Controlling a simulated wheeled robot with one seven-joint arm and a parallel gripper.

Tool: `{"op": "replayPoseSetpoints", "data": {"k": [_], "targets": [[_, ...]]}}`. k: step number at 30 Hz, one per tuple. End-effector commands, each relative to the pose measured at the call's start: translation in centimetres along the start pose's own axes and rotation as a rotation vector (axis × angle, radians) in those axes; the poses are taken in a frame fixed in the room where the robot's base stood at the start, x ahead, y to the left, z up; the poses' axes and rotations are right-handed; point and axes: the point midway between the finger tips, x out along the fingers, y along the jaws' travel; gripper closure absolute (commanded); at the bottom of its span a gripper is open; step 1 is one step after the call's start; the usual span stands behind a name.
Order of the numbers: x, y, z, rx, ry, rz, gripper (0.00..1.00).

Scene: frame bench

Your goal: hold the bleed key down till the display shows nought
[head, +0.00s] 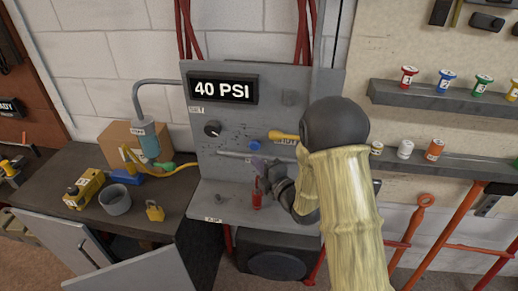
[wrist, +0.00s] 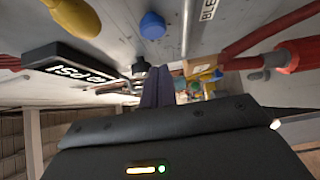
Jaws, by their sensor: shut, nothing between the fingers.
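The display (head: 224,89) on the grey panel (head: 235,170) reads 40 PSI in the head view; it shows edge-on in the wrist view (wrist: 72,68). A round blue button (head: 255,145) sits below it, and shows at the top of the wrist view (wrist: 152,25). A label beginning "BLE" (wrist: 208,10) is cut off near it; I take the button as the bleed key but cannot be sure. My gripper (head: 258,164) is shut and empty, just below the blue button in the head view and apparently apart from it. Its dark fingers (wrist: 158,88) meet in the wrist view.
A yellow-handled control (head: 284,136) lies right of the button, partly behind my arm. A black knob (head: 212,129) is to the left. A red fitting (head: 256,195) stands on the panel's ledge below my gripper. A padlock (head: 155,211) and cup (head: 115,200) sit on the left bench.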

Motion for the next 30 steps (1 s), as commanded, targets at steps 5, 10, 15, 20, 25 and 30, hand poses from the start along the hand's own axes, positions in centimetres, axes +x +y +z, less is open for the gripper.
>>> {"op": "replayPoseSetpoints", "data": {"k": [5, 10, 15, 20, 25, 30], "targets": [[2.3, 0.4, 1.4, 0.001, -0.002, 0.0, 1.0], [3.5, 0.2, 2.6, 0.0, -0.002, -0.001, 1.0], [3.9, 0.0, 2.8, 0.001, 0.001, 0.0, 1.0], [3.9, 0.0, 2.7, 0.001, 0.001, 0.0, 1.0], [4.0, -0.2, 2.9, 0.0, 0.0, 0.001, 1.0], [4.7, -0.4, 3.6, -0.001, 0.001, 0.003, 1.0]]}}
